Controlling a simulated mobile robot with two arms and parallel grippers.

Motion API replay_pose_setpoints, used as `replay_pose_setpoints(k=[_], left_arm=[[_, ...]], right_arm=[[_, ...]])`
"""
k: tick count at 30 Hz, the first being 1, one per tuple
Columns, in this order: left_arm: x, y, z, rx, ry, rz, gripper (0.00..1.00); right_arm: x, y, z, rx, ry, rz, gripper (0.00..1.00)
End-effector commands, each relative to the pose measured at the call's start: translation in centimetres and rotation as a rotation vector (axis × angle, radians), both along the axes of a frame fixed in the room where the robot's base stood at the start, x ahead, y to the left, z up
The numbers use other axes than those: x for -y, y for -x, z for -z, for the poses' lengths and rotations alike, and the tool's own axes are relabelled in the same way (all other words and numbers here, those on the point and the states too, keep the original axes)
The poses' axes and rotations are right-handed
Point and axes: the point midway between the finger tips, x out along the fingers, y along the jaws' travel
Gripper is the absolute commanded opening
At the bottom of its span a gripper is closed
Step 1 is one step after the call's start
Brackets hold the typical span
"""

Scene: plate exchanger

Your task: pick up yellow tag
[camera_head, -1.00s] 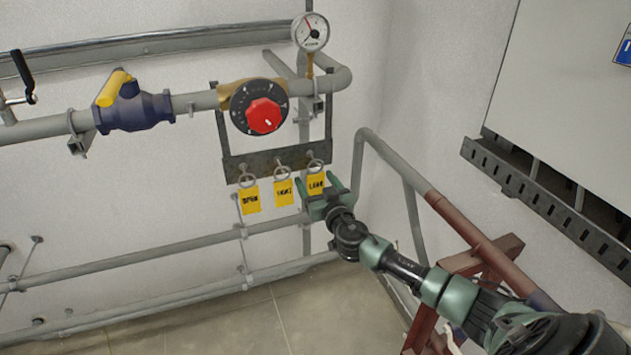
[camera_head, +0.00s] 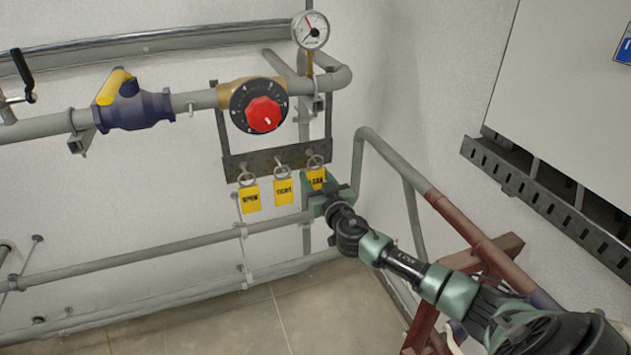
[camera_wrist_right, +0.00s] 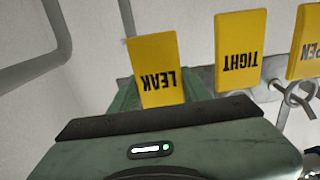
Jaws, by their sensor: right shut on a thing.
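Three yellow tags hang by rings from a dark metal bracket (camera_head: 262,161) below the pipe. The OPEN tag (camera_head: 251,199) is at the left and the TIGHT tag (camera_head: 283,192) in the middle. The LEAK tag (camera_head: 316,178) is at the right. In the right wrist view, the LEAK tag (camera_wrist_right: 156,70) is between my fingers, the TIGHT tag (camera_wrist_right: 241,50) is beside it, and the OPEN tag (camera_wrist_right: 305,42) is cut off by the edge. My right gripper (camera_head: 318,188) is shut on the LEAK tag, whose ring is still at the bracket. My left gripper is not in view.
A red knob (camera_head: 263,116), a pressure gauge (camera_head: 311,31) and a blue valve with a yellow handle (camera_head: 134,110) sit on the pipe above. Grey pipes (camera_head: 170,248) run below the tags. A red-brown frame (camera_head: 480,262) stands near my right arm.

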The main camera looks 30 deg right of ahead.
Motion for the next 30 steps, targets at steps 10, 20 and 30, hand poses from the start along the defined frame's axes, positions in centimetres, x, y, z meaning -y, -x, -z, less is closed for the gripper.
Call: replay_pose_setpoints(k=[10,20,30], left_arm=[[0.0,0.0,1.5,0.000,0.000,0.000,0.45],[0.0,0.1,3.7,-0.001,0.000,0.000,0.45],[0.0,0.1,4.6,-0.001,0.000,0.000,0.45]], right_arm=[[-1.3,5.1,-0.1,-0.002,-0.001,-0.004,0.07],[-3.3,13.3,-0.1,-0.002,-0.004,-0.003,0.07],[-4.2,17.2,-0.5,0.000,-0.002,0.000,0.07]])
